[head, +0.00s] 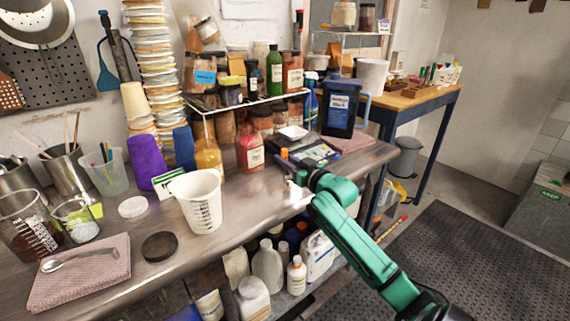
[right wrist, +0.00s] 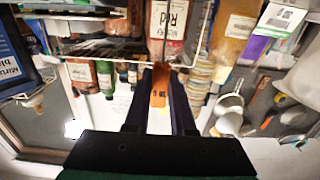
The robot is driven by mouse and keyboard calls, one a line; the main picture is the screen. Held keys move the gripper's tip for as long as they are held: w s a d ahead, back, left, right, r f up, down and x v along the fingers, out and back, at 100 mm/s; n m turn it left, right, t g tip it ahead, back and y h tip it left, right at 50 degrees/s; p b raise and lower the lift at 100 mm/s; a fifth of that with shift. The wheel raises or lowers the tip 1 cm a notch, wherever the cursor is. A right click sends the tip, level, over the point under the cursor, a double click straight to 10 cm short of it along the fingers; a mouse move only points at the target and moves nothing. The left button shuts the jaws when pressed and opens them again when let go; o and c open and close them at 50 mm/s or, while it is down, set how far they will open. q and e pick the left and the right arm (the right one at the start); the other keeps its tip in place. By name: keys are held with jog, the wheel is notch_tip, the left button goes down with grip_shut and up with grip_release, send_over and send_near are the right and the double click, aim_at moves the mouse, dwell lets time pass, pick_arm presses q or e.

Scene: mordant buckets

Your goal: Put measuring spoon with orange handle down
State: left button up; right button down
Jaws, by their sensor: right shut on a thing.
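The measuring spoon's orange handle (right wrist: 159,84) is between the two dark fingers of my right gripper (right wrist: 160,98) in the right wrist view. The gripper is shut on it. In the head view, my right gripper (head: 292,168) is at the end of the green arm, over the steel counter's right part, in front of the scale. A small orange bit of the handle (head: 284,153) shows at its tip. I cannot make out the spoon's bowl in either view. My left gripper is not in view.
A white measuring bucket (head: 202,205) stands on the steel counter (head: 253,205), left of my right gripper. A dark scale with a white weighing dish (head: 293,132) and a red-labelled bottle (head: 250,150) are behind. A metal spoon (head: 75,259) lies on a folded pink cloth (head: 100,282).

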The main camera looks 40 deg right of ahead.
jog(key=shift+f, duration=0.85)
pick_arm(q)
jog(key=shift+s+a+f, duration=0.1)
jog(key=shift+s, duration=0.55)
pick_arm(e)
jog(key=c, duration=0.8)
grip_release()
jog(key=shift+o, duration=0.2)
